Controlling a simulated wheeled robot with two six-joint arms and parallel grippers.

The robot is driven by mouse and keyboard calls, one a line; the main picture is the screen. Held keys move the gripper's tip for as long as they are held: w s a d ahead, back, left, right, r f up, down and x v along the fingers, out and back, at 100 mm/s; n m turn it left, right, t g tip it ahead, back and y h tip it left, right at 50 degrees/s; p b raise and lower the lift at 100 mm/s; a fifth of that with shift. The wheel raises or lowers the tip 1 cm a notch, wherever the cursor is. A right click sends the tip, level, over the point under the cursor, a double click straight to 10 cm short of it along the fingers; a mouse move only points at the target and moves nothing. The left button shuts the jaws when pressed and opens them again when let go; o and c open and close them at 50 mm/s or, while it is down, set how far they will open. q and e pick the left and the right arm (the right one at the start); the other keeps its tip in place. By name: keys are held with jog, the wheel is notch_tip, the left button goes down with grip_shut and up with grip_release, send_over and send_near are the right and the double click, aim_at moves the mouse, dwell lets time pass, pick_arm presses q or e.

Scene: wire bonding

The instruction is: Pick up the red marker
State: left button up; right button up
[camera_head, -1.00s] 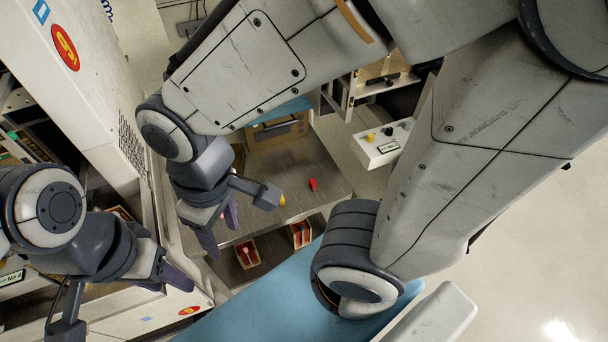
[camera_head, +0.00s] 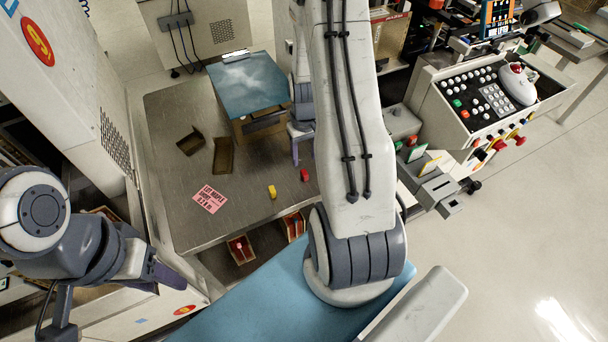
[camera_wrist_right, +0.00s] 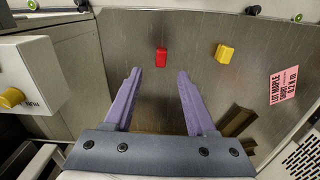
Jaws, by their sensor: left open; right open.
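The red marker (camera_head: 304,175) is a small red block on the metal table, near its right side. It also shows in the right wrist view (camera_wrist_right: 161,57), just beyond the space between my right fingertips. My right gripper (camera_wrist_right: 157,73) is open and empty. In the head view its purple fingers (camera_head: 296,146) show partly beside my arm, up-left of the red marker. My left gripper (camera_head: 165,274) is at the lower left, away from the red marker. Its fingers are partly hidden by its own body.
A yellow block (camera_head: 272,191) lies beside the red marker. A pink card (camera_head: 209,199) and brown angled pieces (camera_head: 223,155) lie on the metal table (camera_head: 165,115). A blue-topped box (camera_head: 247,84) stands behind. A control panel (camera_head: 487,95) is at the right.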

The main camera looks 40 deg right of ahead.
aim_at(304, 172)
notch_tip(304, 172, down, 7)
jog(key=shift+a+f, duration=0.1)
jog(key=shift+f, duration=0.1)
grip_shut()
dwell(0.3)
